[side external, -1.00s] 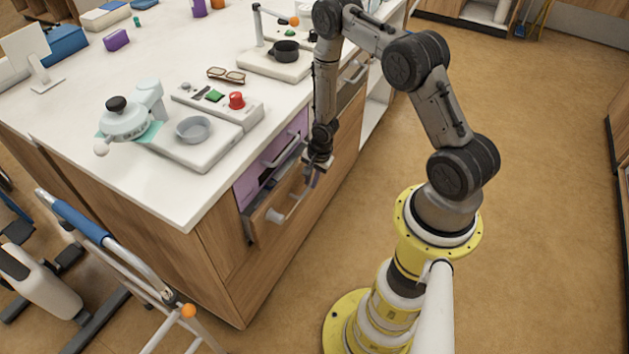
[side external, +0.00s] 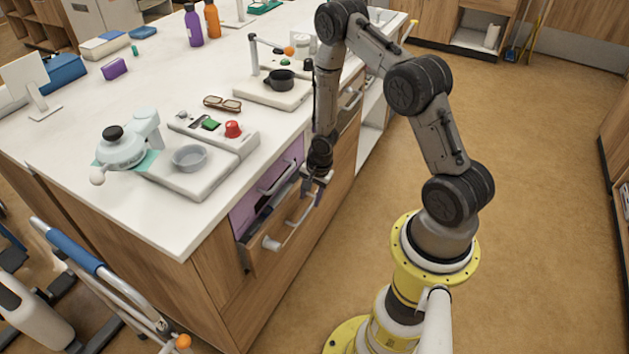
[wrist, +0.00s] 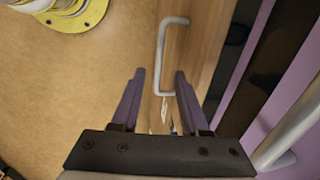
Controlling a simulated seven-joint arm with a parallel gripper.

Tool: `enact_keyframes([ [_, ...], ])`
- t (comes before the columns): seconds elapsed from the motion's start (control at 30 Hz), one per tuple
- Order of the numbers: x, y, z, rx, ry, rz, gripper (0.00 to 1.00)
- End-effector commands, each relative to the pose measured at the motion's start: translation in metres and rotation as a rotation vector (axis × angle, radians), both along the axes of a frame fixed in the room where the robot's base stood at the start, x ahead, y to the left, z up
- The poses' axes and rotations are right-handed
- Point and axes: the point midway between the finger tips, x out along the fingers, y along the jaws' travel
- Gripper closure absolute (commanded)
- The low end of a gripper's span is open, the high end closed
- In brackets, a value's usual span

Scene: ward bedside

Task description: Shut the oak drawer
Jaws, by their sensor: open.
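The oak drawer (side external: 256,262) is in the side of the white-topped counter, below a purple drawer front (side external: 246,215). It stands partly open, with a dark gap showing behind its front. Its pale bar handle (side external: 292,231) faces the floor area. My gripper (side external: 311,190) is at the far end of the drawer front, pointing down, open and empty. In the wrist view, the handle (wrist: 163,62) appears between the two spread purple fingers of my gripper (wrist: 158,78), beyond their tips. Contact with the handle or front cannot be told.
The purple front has its own bar handle (side external: 279,177) just above the oak drawer. The white counter top (side external: 85,205) overhangs nearby, carrying a device with a grey bowl (side external: 190,157). A blue-gripped walking frame (side external: 68,245) stands at the left. Floor right of the counter is open.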

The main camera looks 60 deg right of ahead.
Motion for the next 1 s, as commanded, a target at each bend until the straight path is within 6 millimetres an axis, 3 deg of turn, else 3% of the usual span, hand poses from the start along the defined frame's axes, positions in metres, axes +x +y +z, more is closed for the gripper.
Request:
enact_keyframes([
  [0.13, -0.006, -0.001, 0.032, -0.002, -0.001, 0.001, 0.55],
  [0.33, -0.011, -0.001, 0.058, -0.001, -0.001, 0.000, 0.55],
  [0.63, -0.014, 0.000, 0.077, 0.000, 0.000, -0.001, 0.55],
  [1.0, -0.016, 0.000, 0.082, -0.001, 0.000, -0.001, 0.55],
])
